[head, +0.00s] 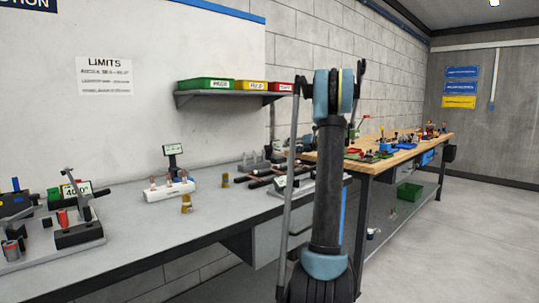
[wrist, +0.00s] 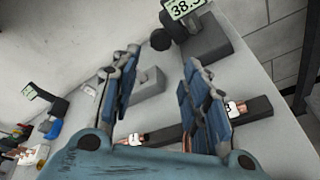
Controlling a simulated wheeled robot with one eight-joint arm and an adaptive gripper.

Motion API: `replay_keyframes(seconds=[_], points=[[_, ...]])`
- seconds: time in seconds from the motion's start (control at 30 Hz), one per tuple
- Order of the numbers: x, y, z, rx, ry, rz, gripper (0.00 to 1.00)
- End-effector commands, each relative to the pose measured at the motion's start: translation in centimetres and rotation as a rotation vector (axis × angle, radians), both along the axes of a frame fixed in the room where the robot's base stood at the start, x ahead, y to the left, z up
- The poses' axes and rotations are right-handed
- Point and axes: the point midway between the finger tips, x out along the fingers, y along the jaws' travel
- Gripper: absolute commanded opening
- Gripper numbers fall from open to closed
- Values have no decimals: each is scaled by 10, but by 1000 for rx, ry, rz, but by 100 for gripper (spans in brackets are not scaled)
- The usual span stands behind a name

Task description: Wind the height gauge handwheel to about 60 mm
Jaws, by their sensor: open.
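In the wrist view my gripper (wrist: 161,60) is open, its two blue-padded fingers apart with nothing held between them. Past the fingertips, at the top, a device has a small display (wrist: 186,7) reading about 38.3. It looks like the height gauge, but I cannot be sure. A dark round knob (wrist: 161,39), perhaps its handwheel, sits beside the device's dark body, beyond the fingertips and apart from them. My gripper cannot be made out in the head view.
A dark bar (wrist: 258,108) with white-labelled copper pieces crosses below the fingers. A grey block (wrist: 150,92) shows between them. On the grey bench (head: 140,232) stand a white fixture (head: 168,190) and, left, a device reading about 40 (head: 75,190). A shelf (head: 225,94) holds bins.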

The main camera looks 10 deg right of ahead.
Motion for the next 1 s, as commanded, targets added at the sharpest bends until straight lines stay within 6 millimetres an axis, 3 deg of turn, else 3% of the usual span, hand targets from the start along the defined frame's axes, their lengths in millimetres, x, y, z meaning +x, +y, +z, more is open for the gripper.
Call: replay_keyframes(seconds=[0.7,1.0], points=[[86,77,-32,2,-2,-6,42],[107,97,-40,2,-1,-8,42]])
